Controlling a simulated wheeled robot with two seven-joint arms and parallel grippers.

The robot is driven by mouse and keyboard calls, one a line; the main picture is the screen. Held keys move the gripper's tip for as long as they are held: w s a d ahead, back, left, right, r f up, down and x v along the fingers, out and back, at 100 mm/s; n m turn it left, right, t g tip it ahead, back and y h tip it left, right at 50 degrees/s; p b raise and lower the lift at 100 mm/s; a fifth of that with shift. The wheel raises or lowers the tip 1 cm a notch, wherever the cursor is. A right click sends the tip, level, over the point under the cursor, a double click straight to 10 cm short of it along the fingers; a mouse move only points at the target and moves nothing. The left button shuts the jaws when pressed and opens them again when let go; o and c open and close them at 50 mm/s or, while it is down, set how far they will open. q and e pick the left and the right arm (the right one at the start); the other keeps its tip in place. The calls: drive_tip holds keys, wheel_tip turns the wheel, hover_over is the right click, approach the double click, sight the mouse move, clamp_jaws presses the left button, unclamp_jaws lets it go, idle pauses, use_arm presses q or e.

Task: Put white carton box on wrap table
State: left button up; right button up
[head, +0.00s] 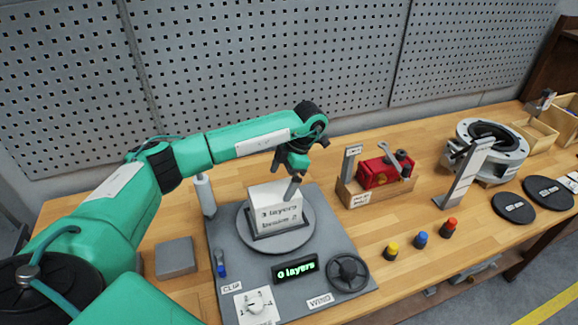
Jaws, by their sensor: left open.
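The white carton box (270,213), printed "3 layers", sits upright on the round grey wrap table (303,236), inside a low dark edging. My left gripper (291,188) is open, pointing down at the box's right upper part. One finger shows in front of the box's top right edge; whether it touches cannot be told. The other finger is hidden or too small to make out. My right gripper is not in view.
The wrap station base (232,270) carries a "0 layers" display (295,269), a black handwheel (347,271) and a white knob plate (256,305). A grey post (205,195) stands left of the wrap table. A wooden tray with a red device (378,172) and coloured buttons (420,240) are to the right.

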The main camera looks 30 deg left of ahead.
use_arm(q)
drive_tip(key=shift+b+v, duration=0.4)
drive_tip(key=shift+v, duration=2.55)
drive_tip(key=shift+s, duration=0.1)
